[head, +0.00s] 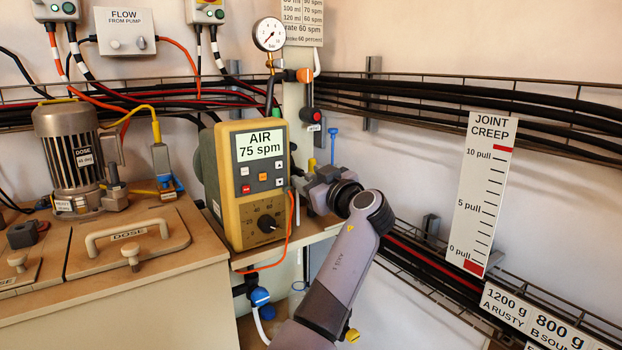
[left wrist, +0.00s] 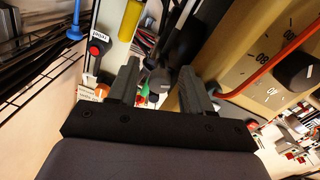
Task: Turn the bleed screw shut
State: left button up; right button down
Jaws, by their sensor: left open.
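No label marks the bleed screw, and I cannot tell which part it is. A small yellow cylinder (head: 312,164) stands just beyond my left gripper at the right of the yellow pump (head: 247,205); a yellow cylinder (left wrist: 131,20) also shows in the left wrist view. A blue T-shaped piece (head: 333,140) stands upright beside it. My left gripper (head: 308,190) is by the pump's right side, partly hidden by its own wrist in the head view. In the left wrist view the gripper (left wrist: 158,78) has its two fingers apart, with no object clearly held between them. My right gripper is not in view.
The pump display reads AIR, 75 spm. An orange cable (head: 290,230) hangs at the pump's front right. A red knob (head: 309,115) and a gauge (head: 270,34) are above. A blue-capped fitting (head: 260,297) is below. Cable racks (head: 450,110) line the right wall.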

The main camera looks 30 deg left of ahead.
pick_arm(q)
jog(key=shift+a, duration=0.1)
grip_shut()
